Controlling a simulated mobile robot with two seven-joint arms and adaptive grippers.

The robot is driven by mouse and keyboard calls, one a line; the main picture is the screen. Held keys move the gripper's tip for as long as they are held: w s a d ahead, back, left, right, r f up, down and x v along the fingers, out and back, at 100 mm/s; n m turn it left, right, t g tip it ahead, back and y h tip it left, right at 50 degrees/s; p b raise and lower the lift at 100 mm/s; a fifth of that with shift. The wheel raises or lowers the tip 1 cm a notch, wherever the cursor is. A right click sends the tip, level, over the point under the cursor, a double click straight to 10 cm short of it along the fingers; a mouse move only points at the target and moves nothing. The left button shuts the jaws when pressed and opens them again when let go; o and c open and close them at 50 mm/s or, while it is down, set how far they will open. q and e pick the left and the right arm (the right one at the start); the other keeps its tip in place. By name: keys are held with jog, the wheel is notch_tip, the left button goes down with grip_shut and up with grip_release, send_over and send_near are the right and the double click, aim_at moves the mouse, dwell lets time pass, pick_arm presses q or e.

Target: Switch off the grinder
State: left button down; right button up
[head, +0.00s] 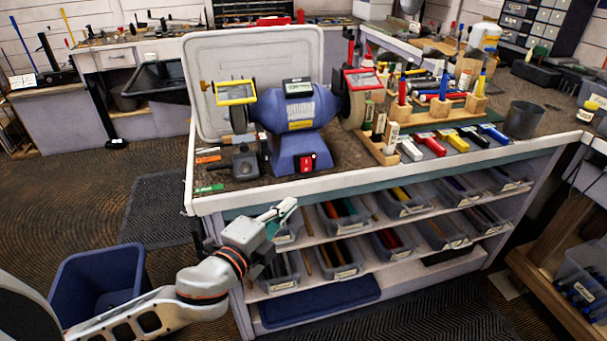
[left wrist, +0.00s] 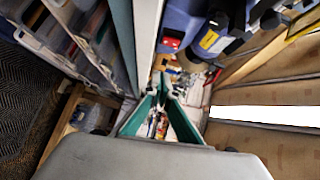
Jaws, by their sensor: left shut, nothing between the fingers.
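The blue bench grinder (head: 299,110) stands on the bench top, with a yellow-framed shield at its left wheel and a red-framed shield at its right wheel. Its red switch (head: 307,162) is on the front of the base. The grinder (left wrist: 187,22) and the red switch (left wrist: 172,41) also show at the top of the left wrist view. My left gripper (head: 288,208) is shut and empty, in front of the bench edge, below and left of the switch and apart from it. Its green fingers (left wrist: 163,88) meet in the left wrist view. My right gripper is in neither view.
The workbench (head: 350,182) has a white front edge, with shelves of clear bins (head: 344,263) beneath it. A wooden rack of bottles and tools (head: 425,118) stands right of the grinder. A blue bin (head: 98,278) is on the floor at left. Space before the bench is open.

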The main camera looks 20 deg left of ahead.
pick_arm(q)
jog(key=shift+r, duration=0.3)
jog(key=shift+w, duration=0.15)
send_near(311, 168)
jog(key=w+d, duration=0.2)
jog(key=d, duration=0.1)
jog(key=w, duration=0.2)
jog(key=w+a, duration=0.1)
jog(key=shift+a+f, duration=0.1)
jog(key=shift+f, duration=0.25)
jog(key=shift+w+a, duration=0.3)
jog(key=shift+w, duration=0.05)
